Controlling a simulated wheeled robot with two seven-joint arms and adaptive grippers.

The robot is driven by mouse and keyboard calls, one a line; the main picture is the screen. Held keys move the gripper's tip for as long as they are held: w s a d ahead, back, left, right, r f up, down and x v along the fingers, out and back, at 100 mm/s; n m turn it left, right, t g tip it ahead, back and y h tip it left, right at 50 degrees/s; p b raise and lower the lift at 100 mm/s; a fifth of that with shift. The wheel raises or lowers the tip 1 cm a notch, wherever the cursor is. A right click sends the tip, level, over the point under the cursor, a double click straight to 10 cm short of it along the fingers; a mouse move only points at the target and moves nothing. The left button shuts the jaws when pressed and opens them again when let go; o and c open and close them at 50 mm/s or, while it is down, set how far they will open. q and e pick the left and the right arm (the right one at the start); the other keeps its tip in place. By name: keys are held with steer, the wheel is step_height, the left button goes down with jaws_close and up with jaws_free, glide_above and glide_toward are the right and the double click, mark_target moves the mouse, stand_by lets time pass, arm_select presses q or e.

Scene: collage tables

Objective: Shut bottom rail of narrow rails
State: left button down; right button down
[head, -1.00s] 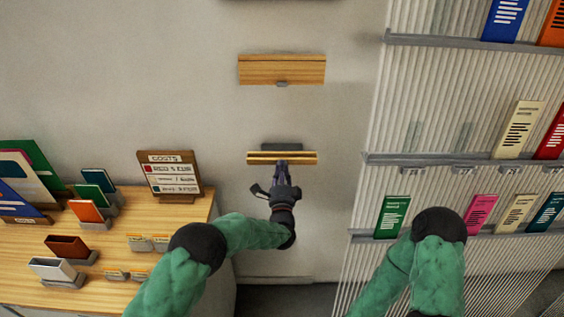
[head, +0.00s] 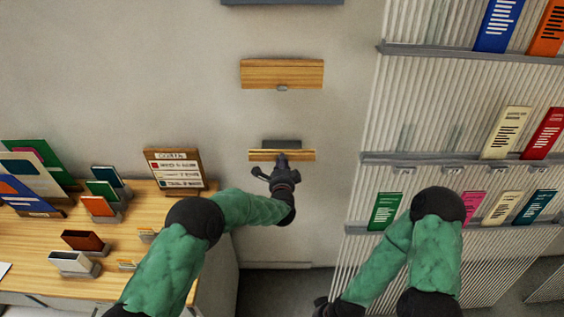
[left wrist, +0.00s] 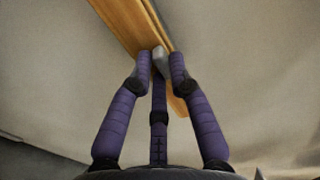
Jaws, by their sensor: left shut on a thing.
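Two narrow wooden rails are on the wall, one above the other. The top rail (head: 282,74) shows its broad wooden front with a small grey knob under it. The bottom rail (head: 262,155) shows only as a thin strip, its front standing out from a grey mount (head: 282,143) on the wall. My left gripper (head: 281,163) is at the middle of the bottom rail. In the left wrist view its purple fingers (left wrist: 160,75) are closed around the grey knob (left wrist: 158,55) on the wooden rail (left wrist: 130,22). My right gripper (head: 321,303) barely shows at the bottom edge.
A wooden table (head: 90,253) with card holders and a price sign (head: 174,168) stands at the left. A ribbed panel with shelves of booklets (head: 400,162) is at the right. The wall around the rails is bare.

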arm_select(q)
steer(key=c, duration=1.1)
jaws_free()
steer(key=shift+w, duration=0.1)
steer(key=shift+c, duration=0.2)
steer(key=s, duration=1.2)
steer(key=shift+r, duration=0.4)
